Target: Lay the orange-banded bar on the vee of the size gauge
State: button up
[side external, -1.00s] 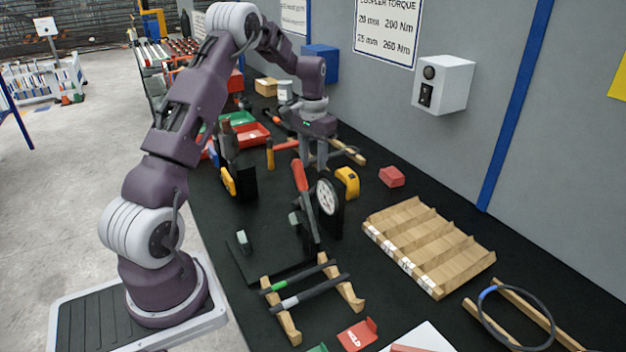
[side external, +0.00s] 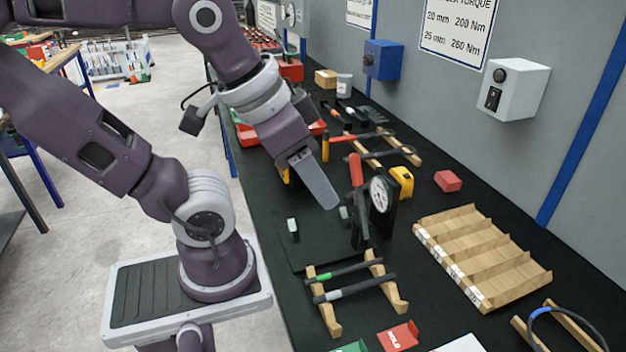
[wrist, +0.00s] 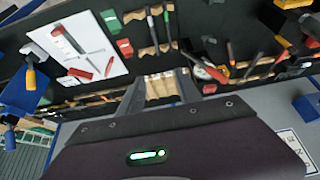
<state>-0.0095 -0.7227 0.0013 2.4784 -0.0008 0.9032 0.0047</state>
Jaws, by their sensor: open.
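My gripper (side external: 327,203) is in the air over the bench, left of the dial gauge in the side view, pointing down and to the right. In the wrist view my gripper (wrist: 160,90) has its fingers apart, with nothing held between them. The round white dial (side external: 379,195) stands upright on a dark body beside a red-handled lever (side external: 356,168); I cannot make out a vee there. Dark bars lie across a far wooden rack (side external: 384,153). A green-banded bar (side external: 345,270) and another bar (side external: 355,288) lie on the near rack. I cannot clearly identify an orange band.
A yellow tape measure (side external: 401,181) and a red block (side external: 448,181) stand right of the dial. A slatted wooden tray (side external: 480,255) lies at the right. A white box (side external: 515,88) and a blue box (side external: 383,59) are on the wall.

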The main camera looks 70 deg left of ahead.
jog(key=shift+s+d+f, duration=0.1)
jog(key=shift+s+f, duration=0.1)
jog(key=shift+s, duration=0.1)
jog(key=w+a+r+n+g, duration=0.15)
jog(key=w+a, duration=0.25)
jog(key=w, duration=0.6)
jog(key=n+g, duration=0.3)
jog(key=g, duration=0.1)
send_over(366, 184)
jog(key=f, duration=1.9)
jog(key=shift+w+a, duration=0.1)
jog(key=shift+w, duration=0.3)
jog(key=f, duration=0.7)
jog(key=shift+s, duration=0.35)
grip_shut()
